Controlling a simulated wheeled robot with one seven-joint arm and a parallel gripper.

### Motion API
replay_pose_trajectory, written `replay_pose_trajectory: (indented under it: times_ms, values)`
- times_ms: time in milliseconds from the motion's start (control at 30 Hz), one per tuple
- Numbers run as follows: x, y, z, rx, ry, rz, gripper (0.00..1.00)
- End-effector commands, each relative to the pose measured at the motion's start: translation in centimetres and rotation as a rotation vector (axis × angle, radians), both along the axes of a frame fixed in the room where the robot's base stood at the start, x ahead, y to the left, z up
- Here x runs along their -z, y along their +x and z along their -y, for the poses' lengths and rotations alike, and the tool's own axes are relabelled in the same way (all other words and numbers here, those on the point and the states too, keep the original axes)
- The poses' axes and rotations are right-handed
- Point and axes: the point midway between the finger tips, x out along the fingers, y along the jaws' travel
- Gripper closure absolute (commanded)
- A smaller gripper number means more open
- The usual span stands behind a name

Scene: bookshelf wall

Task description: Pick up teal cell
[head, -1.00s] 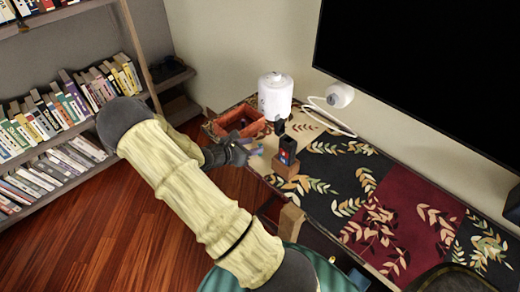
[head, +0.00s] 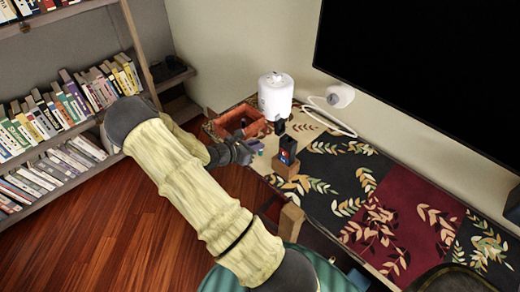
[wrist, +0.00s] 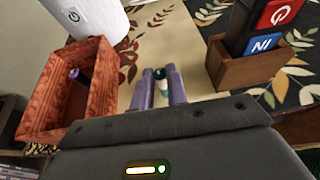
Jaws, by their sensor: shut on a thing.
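The teal cell (wrist: 159,81) is a small cylinder with a dark teal top and a pale band, between the two purple fingers of my gripper (wrist: 161,83) in the wrist view. The fingers are shut on it, one on each side. Its lower end is partly hidden, and I cannot tell whether it touches the table. In the head view, my gripper (head: 257,150) is low over the near edge of the table, between the orange-red box and the wooden holder. The cell is too small to make out clearly there.
The orange-red open box (wrist: 103,95) has a dark purple cell (wrist: 78,75) inside. The wooden holder (wrist: 245,70) with dark upright items stands close on the right. A white canister (head: 275,97) is behind.

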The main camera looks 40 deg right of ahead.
Motion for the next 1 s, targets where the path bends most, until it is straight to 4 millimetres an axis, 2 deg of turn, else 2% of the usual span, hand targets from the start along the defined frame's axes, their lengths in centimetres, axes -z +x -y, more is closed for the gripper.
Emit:
replay_pose_trajectory:
  times_ms: [200, 333, 467, 700, 800, 1000]
  values:
    - [-0.1, 0.0, 0.0, 0.000, 0.000, 0.000, 1.00]
    - [-0.9, 0.0, 0.0, -0.001, 0.000, 0.001, 1.00]
    - [-2.8, 0.0, 0.0, 0.001, 0.000, 0.004, 1.00]
    - [-7.6, 0.1, -0.2, -0.003, 0.000, 0.005, 1.00]
    - [-9.0, 0.2, -0.4, -0.008, 0.000, 0.003, 1.00]
    - [-10.0, 0.1, -0.3, -0.006, 0.000, -0.001, 1.00]
